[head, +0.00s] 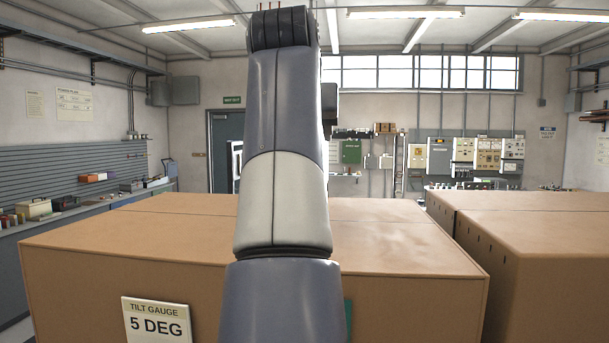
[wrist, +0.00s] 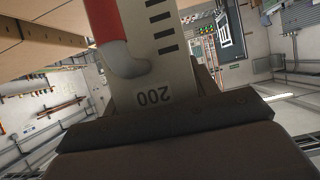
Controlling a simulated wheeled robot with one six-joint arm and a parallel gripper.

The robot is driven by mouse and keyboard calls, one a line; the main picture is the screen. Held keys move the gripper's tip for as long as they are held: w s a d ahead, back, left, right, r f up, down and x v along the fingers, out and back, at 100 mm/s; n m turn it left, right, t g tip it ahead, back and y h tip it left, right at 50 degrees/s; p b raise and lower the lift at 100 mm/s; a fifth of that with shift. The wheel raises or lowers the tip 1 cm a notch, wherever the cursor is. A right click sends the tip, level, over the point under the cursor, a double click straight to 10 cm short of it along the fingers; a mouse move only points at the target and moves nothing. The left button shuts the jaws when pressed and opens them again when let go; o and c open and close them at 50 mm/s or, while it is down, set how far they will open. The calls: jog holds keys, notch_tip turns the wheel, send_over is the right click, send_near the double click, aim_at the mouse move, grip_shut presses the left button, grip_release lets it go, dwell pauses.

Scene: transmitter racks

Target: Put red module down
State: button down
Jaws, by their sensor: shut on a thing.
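In the wrist view, a pale plate (wrist: 160,60) marked "200" upside down, with a row of dark slots, extends from my gripper (wrist: 165,112). A red bar (wrist: 104,20) with a grey curved end (wrist: 127,62) runs along the plate's left side; this appears to be part of the red module. My gripper is shut on the module at the plate's near end. The module's far end is cut off by the top of the picture. In the head view my raised arm hides the gripper and the module.
A large brown cabinet (head: 150,240) with a "5 DEG" tilt gauge sign (head: 157,320) stands in front of me. Another brown cabinet (head: 545,240) is at the right. A long bench (head: 70,213) with small items runs along the left wall. A narrow gap separates the cabinets.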

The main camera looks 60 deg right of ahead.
jog(key=shift+f, duration=3.65)
jog(key=shift+f, duration=0.1)
jog(key=c, duration=0.5)
grip_release()
jog(key=shift+f, duration=0.15)
jog(key=shift+a+r, duration=0.1)
jog(key=shift+r, duration=0.25)
jog(key=b+v, duration=0.1)
jog(key=v, duration=1)
jog(key=shift+s+a, duration=0.25)
jog(key=shift+a, duration=0.1)
